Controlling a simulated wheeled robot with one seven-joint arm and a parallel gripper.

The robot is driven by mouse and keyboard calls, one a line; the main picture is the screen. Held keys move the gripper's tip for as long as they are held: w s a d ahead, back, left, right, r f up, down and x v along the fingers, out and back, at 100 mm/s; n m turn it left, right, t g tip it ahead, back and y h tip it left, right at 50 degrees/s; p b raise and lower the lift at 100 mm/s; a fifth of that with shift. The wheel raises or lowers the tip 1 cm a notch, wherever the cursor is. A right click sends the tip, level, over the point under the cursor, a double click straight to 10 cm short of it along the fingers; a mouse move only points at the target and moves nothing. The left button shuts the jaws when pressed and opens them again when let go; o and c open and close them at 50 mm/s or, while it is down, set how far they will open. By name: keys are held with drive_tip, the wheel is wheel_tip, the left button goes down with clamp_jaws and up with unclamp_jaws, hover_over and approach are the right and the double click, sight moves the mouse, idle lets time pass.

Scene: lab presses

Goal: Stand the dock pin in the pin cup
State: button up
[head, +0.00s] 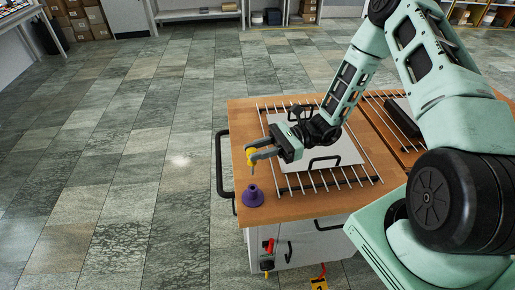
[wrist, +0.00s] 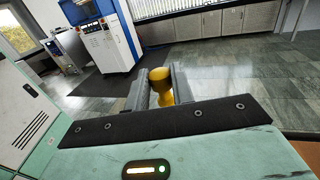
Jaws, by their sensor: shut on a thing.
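The dock pin has a yellow head (head: 251,156) and a thin shaft pointing down. My gripper (head: 262,151) is shut on the dock pin and holds it in the air, roughly upright. In the wrist view the yellow pin (wrist: 161,88) sits between my two fingers. The purple pin cup (head: 252,196) stands on the front left corner of the wooden bench top. The pin's lower end is above the cup and apart from it in the head view. The cup does not show in the wrist view.
A wire rack (head: 358,178) with a grey plate (head: 345,150) lies on the bench top (head: 300,207) to the right of the cup. A dark handle (head: 219,165) sticks out at the bench's left side. The floor to the left is clear.

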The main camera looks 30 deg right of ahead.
drive_tip(key=shift+f+b, duration=1.75)
drive_tip(key=shift+f, duration=0.95)
drive_tip(key=shift+f+b, duration=1.4)
drive_tip(key=shift+f, duration=1.1)
drive_tip(key=shift+s+f, duration=0.1)
drive_tip(key=shift+f, duration=0.2)
drive_tip(key=shift+s+f+b, duration=0.1)
drive_tip(key=shift+f+b, duration=0.1)
drive_tip(key=shift+b, duration=0.15)
drive_tip(key=shift+r, duration=0.1)
drive_tip(key=shift+w+r+p, duration=0.2)
drive_tip(key=shift+r+p, duration=1.75)
drive_tip(key=shift+r, duration=0.35)
